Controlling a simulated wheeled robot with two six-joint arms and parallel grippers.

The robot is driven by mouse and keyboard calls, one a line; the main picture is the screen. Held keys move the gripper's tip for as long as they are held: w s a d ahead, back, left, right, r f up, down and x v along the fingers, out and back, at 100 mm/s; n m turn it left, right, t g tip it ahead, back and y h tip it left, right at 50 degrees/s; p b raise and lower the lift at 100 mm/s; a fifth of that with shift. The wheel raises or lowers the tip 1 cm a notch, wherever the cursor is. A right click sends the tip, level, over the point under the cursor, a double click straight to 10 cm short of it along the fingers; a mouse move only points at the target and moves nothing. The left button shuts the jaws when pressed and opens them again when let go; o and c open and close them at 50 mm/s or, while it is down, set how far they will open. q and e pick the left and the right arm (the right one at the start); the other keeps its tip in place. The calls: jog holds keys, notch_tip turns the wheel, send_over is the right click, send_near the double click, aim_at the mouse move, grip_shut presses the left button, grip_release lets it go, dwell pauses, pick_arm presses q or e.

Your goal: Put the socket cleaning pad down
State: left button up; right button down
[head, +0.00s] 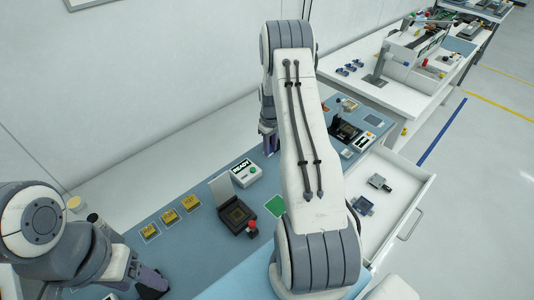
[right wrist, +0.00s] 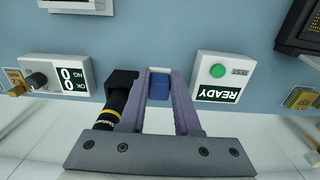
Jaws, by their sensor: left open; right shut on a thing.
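The socket cleaning pad, a small blue block (right wrist: 159,84), is between the purple fingers of my right gripper (right wrist: 159,92) in the right wrist view. The fingers are shut on it, above the blue-grey bench top near its back edge. In the head view my right gripper (head: 268,140) shows partly behind my right arm, and the pad cannot be made out there. My left gripper (head: 150,284) is open at the lower left of the head view, low over the bench. A black test socket (head: 237,214) with its lid raised stands mid-bench.
The READY box (right wrist: 216,76) is right of my right gripper in the wrist view. A black holder with a yellow-banded cylinder (right wrist: 116,100) is close on its left, beside a counter box (right wrist: 68,76). An open white drawer (head: 393,225) juts out at the right.

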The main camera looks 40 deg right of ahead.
jog(key=shift+a+f, duration=0.45)
jog(key=shift+a, duration=0.25)
notch_tip(320, 180, down, 3)
jog(key=shift+p, duration=1.05)
jog(key=shift+f, duration=0.5)
jog(key=shift+f, duration=0.1)
jog(key=c, duration=0.6)
grip_release()
